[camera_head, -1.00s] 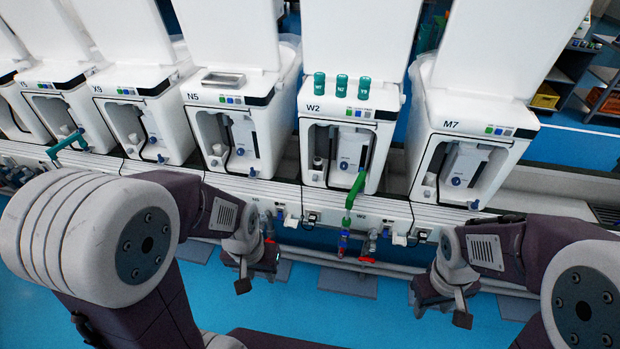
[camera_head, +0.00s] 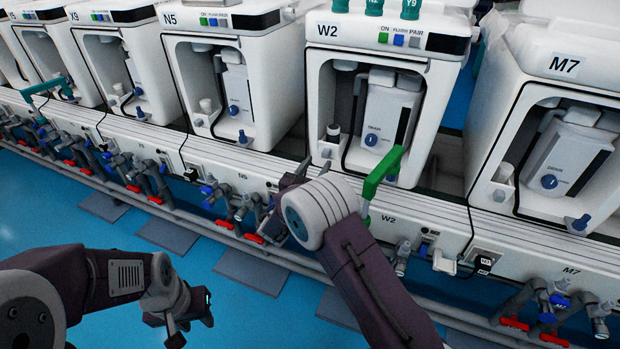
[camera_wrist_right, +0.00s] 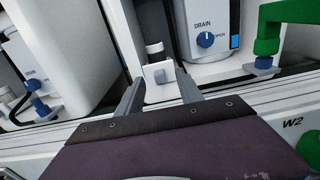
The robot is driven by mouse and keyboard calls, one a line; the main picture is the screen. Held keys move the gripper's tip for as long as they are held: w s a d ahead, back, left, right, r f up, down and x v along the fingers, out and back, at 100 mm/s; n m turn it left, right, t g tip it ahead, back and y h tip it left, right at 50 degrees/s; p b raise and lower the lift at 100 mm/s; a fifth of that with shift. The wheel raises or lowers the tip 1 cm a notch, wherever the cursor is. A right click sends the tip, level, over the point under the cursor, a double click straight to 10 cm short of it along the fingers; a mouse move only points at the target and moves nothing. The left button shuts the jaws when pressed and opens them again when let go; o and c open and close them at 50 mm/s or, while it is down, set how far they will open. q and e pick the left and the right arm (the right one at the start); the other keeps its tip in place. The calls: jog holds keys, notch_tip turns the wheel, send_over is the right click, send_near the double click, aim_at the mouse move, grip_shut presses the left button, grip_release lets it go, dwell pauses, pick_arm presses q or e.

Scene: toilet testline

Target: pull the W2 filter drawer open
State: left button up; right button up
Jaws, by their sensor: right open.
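The W2 unit (camera_head: 388,30) is a white housing with an open front niche. The filter drawer (camera_head: 326,151) is a small white block with a round-topped cylinder, low at the left of that niche. In the right wrist view the drawer (camera_wrist_right: 158,88) shows a small grey square on its front and looks closed. My right gripper (camera_head: 288,182) is open in front of W2, below and left of the drawer. In the wrist view its two fingers (camera_wrist_right: 158,92) stand on either side of the drawer front, with nothing gripped. My left gripper (camera_head: 192,318) hangs low over the floor, away from the units.
A green handle (camera_head: 383,174) projects in front of W2, right of the drawer, close to my right wrist. The DRAIN unit (camera_head: 388,115) stands beside the drawer. Neighbouring units N5 (camera_head: 222,20) and M7 (camera_head: 565,65) flank W2. Pipes and red-handled valves run below the front rail.

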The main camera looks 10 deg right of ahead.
aim_at(325, 154)
pick_arm(q)
jog(key=shift+f, duration=0.75)
pick_arm(e)
jog(key=shift+s+a+f, duration=0.1)
jog(key=shift+a+f, duration=0.15)
jog(key=shift+f, duration=0.2)
jog(key=shift+s+a+f, duration=0.1)
jog(key=shift+a+f, duration=0.1)
jog(key=shift+f, duration=0.25)
jog(key=b+x, duration=0.4)
jog(key=x, duration=0.4)
jog(key=shift+w+f, duration=0.15)
jog(key=shift+w, duration=0.05)
jog(key=shift+w+d, duration=0.3)
pick_arm(q)
notch_tip(325, 154, down, 4)
jog(key=shift+r, duration=0.1)
pick_arm(e)
grip_shut()
